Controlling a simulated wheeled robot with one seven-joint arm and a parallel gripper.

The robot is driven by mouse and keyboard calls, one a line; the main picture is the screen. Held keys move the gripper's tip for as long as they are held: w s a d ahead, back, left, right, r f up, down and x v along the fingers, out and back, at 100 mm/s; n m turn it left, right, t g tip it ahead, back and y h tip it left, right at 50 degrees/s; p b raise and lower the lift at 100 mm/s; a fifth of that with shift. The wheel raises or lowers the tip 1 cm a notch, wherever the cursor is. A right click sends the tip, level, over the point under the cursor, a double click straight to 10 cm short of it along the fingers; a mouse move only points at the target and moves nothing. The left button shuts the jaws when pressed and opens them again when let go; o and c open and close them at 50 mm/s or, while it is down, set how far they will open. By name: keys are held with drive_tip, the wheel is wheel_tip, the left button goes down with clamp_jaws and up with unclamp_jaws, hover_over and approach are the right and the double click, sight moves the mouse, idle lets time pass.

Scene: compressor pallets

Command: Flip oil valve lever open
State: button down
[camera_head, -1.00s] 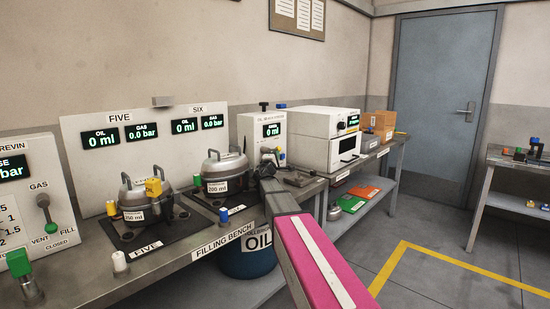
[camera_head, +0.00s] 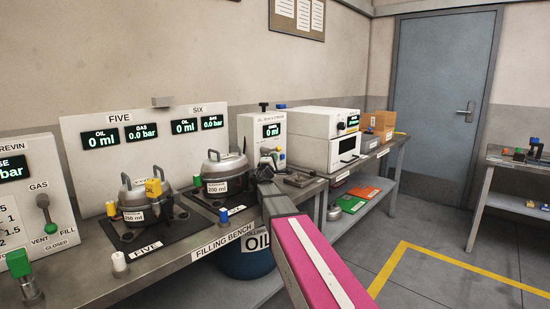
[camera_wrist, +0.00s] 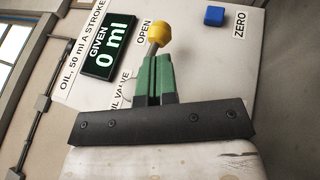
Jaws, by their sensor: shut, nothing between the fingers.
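The oil valve lever has a yellow knob (camera_wrist: 160,33) on a short metal stem and stands out from the white panel (camera_wrist: 195,60) of the oil unit, close to the OPEN label, in the wrist view. My gripper (camera_wrist: 156,58) has green fingers that are shut and empty. Their tips are right below the knob, at the stem; I cannot tell whether they touch it. The fingers hide the lever's base and part of the OIL VALVE label. The display (camera_wrist: 110,47) reads 0 ml. In the head view the white oil unit (camera_head: 247,130) stands behind my gripper (camera_head: 268,163).
A blue button (camera_wrist: 214,16) by the ZERO label is right of the knob. Two pots, one (camera_head: 145,197) and another (camera_head: 225,168), stand on the filling bench (camera_head: 190,262) to the left. A white oven-like box (camera_head: 318,118) stands to the right.

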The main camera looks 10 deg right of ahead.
drive_tip(key=s+a, duration=0.5)
drive_tip(key=s, duration=0.4)
